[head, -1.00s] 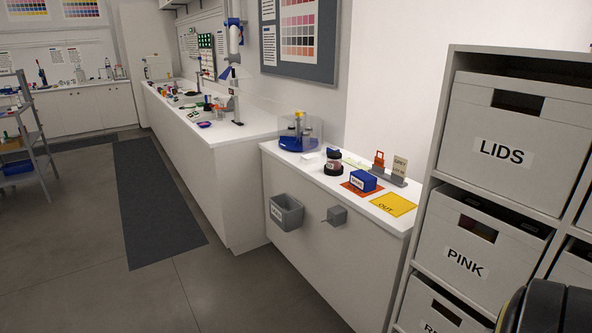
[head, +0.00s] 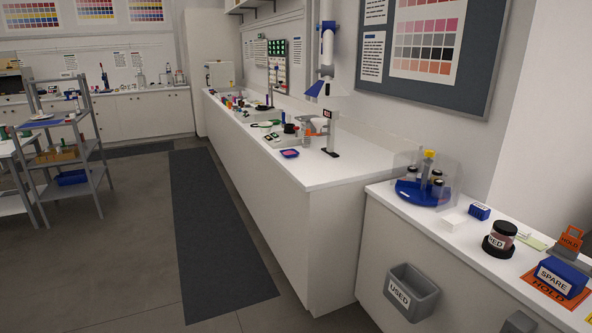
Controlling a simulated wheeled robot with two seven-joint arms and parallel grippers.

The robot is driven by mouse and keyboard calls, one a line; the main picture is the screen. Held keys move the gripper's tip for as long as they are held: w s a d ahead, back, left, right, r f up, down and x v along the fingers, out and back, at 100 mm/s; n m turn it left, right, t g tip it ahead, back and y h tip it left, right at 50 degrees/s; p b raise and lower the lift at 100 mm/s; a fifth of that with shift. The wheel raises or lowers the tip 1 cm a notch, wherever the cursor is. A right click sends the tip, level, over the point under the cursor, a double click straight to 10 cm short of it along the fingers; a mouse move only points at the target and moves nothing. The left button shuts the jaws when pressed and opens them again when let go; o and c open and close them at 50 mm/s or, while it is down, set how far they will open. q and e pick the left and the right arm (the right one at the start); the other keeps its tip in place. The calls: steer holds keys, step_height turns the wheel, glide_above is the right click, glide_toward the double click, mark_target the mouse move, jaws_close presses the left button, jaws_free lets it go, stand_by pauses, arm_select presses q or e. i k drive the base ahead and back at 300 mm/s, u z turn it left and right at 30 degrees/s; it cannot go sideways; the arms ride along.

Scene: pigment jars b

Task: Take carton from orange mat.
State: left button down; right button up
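A blue carton (head: 556,279) with a white label reading SPARE sits on the orange mat (head: 541,287), which is marked HOLD. Both are at the right edge of the head view, on the near white counter. Neither of my grippers is in view.
A jar labelled RED (head: 501,236) stands left of the mat on a dark base. Behind the mat is an orange HOLD tag (head: 571,238). A blue round rack (head: 417,192) holds several jars. A grey USED bin (head: 410,293) hangs on the counter front. Floor at left is open.

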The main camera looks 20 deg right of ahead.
mark_target(567, 281)
steer(key=z, duration=0.95)
steer(key=i, duration=1.05)
steer(key=z, duration=1.2)
